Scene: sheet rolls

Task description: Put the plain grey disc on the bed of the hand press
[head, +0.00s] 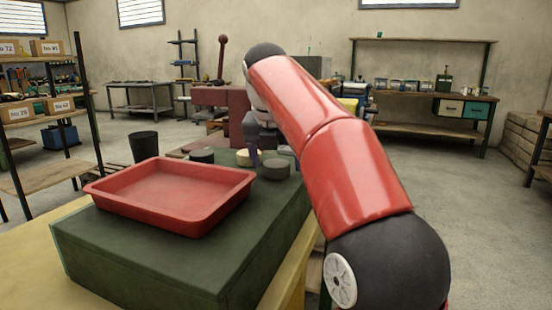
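A plain grey disc (276,169) lies on the dark green surface (128,252), right of the red tray. A cream disc (244,158) is just left of it, and a black disc (202,156) is further left. Another dull disc (287,151) shows partly behind the grey one, beside my arm. My gripper (254,158) points down by the cream and grey discs, small and partly covered; whether it touches either is unclear. A maroon body (221,97) with a ball-topped lever (222,55) stands behind, likely the hand press; I cannot make out its bed.
A red tray (172,219), seemingly empty, takes up the near left of the green surface. A dark bin (144,146) stands behind it. Shelving (40,115) is at the left, and a workbench (425,127) is at the back right. Open floor lies right of my arm.

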